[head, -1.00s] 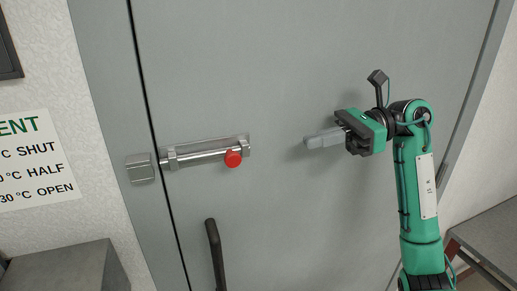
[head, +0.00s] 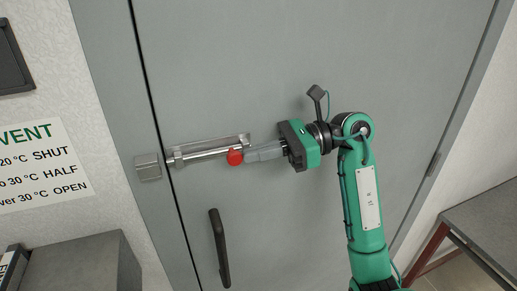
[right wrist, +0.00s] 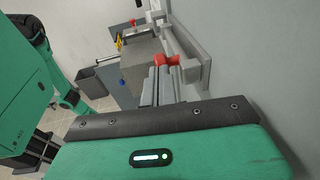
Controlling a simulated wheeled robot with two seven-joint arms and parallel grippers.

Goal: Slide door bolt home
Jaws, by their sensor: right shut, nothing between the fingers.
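The door bolt (head: 205,153) is a silver rod on a plate fixed to the grey door (head: 300,60), with a red knob (head: 235,157) near its right end. The square metal keeper (head: 147,167) is on the frame to the left; whether the rod's tip enters it is too small to tell. My right gripper (head: 250,155) is shut and empty, its fingertips at the right side of the red knob, touching or very close. In the right wrist view the red knob (right wrist: 168,59) is just beyond the fingertips (right wrist: 165,76). My left gripper is not in view.
A dark door handle (head: 219,248) stands below the bolt. A grey box-like surface (head: 75,268) is at the lower left and a bench (head: 485,220) at the right. A vent notice (head: 40,165) hangs on the left wall. The door's upper part is clear.

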